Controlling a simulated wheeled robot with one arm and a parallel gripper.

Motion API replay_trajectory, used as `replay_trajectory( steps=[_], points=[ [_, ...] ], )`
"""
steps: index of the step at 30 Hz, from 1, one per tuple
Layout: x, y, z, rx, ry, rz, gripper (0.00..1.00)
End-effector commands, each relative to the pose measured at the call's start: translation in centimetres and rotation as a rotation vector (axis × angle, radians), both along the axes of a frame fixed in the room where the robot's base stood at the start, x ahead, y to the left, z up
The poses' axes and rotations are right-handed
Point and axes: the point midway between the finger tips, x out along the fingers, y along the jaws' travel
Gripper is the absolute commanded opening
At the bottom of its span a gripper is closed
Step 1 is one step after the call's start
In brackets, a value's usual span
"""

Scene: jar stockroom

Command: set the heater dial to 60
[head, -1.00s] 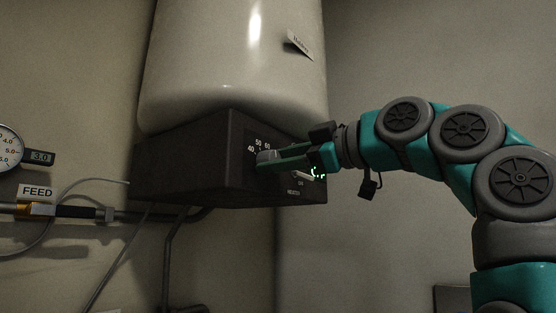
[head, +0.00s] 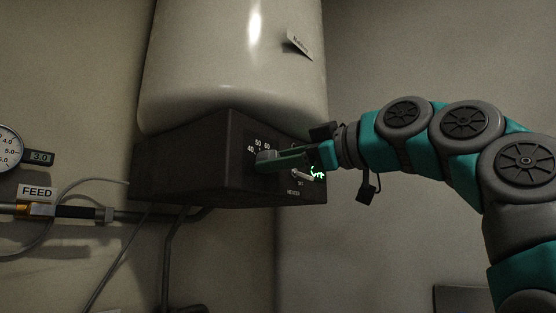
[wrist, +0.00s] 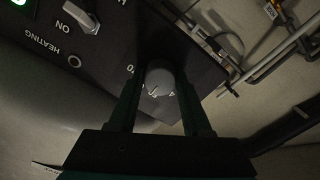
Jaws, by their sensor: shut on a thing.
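The heater dial (head: 265,157) is a round grey knob on the front of the dark control box (head: 190,165). The marks 40, 50 and 60 show above it in the head view. My gripper (head: 270,159) is shut on the dial, reaching in from the right. In the wrist view the dial (wrist: 158,80) sits between the two fingers of my gripper (wrist: 158,92), a thin light mark on its face. I cannot tell which number the dial points at.
A large white tank (head: 230,60) is above the box. A switch lever (wrist: 82,20) marked ON and a small round fitting (wrist: 74,61) are beside the dial. Pipes and a gauge (head: 8,145) are at the left.

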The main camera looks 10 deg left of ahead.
Motion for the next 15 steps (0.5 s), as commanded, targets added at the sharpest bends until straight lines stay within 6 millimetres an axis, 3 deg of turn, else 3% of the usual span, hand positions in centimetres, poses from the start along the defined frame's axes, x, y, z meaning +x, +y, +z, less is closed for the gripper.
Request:
replay_trajectory(
  steps=[15],
  points=[
    [-0.08, 0.12, -0.09, 0.093, 0.236, 0.002, 0.0]
  ],
)
